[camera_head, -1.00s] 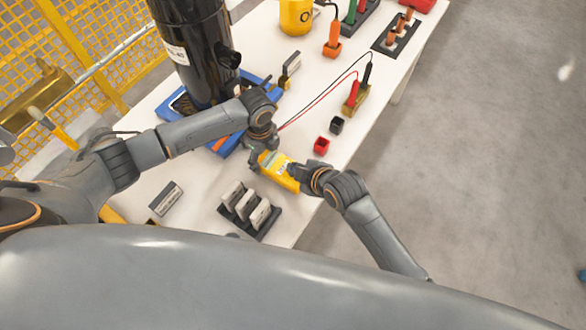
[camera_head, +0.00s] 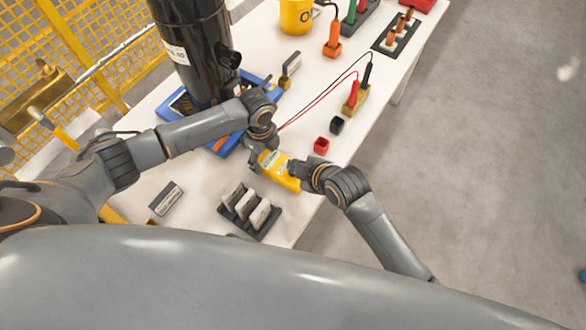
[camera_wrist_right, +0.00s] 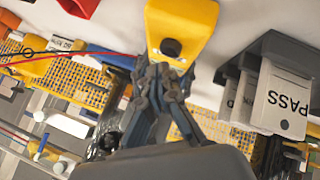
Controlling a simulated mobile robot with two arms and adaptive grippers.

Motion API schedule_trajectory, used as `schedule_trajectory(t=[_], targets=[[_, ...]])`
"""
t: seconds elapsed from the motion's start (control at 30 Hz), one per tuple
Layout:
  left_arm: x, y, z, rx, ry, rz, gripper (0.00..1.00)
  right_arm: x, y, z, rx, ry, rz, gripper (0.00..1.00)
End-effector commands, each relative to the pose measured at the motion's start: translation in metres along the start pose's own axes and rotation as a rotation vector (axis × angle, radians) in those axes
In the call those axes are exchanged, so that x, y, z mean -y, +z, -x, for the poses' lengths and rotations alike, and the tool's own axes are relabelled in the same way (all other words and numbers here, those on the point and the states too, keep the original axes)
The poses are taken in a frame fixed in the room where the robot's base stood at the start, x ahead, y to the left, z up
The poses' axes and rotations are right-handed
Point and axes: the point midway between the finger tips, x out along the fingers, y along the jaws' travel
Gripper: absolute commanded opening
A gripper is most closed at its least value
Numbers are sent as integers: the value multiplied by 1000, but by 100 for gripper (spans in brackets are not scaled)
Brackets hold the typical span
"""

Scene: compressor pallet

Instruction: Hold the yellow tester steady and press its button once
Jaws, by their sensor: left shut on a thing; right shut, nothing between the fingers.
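The yellow tester (camera_head: 283,177) is held above the near part of the white table, with a pale screen on its face. My left gripper (camera_head: 260,150) is shut on its upper left end; its fingertips are largely hidden. My right gripper (camera_head: 295,170) is at the tester's right side, shut and empty. In the right wrist view the tester (camera_wrist_right: 190,18) shows a dark round button or knob (camera_wrist_right: 171,47). The closed right fingertips (camera_wrist_right: 165,72) are just below this knob in the picture; I cannot tell whether they touch it.
A dark rack (camera_head: 263,228) with several pale tags stands near the table's front edge. A red block (camera_head: 321,146) and a black block (camera_head: 337,125) lie beyond the tester. The black compressor (camera_head: 195,55) stands on a blue pallet behind my left arm.

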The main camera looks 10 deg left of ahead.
Motion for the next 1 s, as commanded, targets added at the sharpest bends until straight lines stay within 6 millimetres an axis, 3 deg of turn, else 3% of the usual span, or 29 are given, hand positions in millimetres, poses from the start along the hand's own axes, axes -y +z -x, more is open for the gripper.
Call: schedule_trajectory(t=[0.27,0.7,1.0], targets=[[0,0,0,0,-1,1,22,-4,-3,4,-2,3,1,0],[0,0,0,0,-1,1,22,-25,-24,32,-2,3,2,0],[0,0,0,0,-1,1,22,-26,-26,35,-1,2,0,0]])
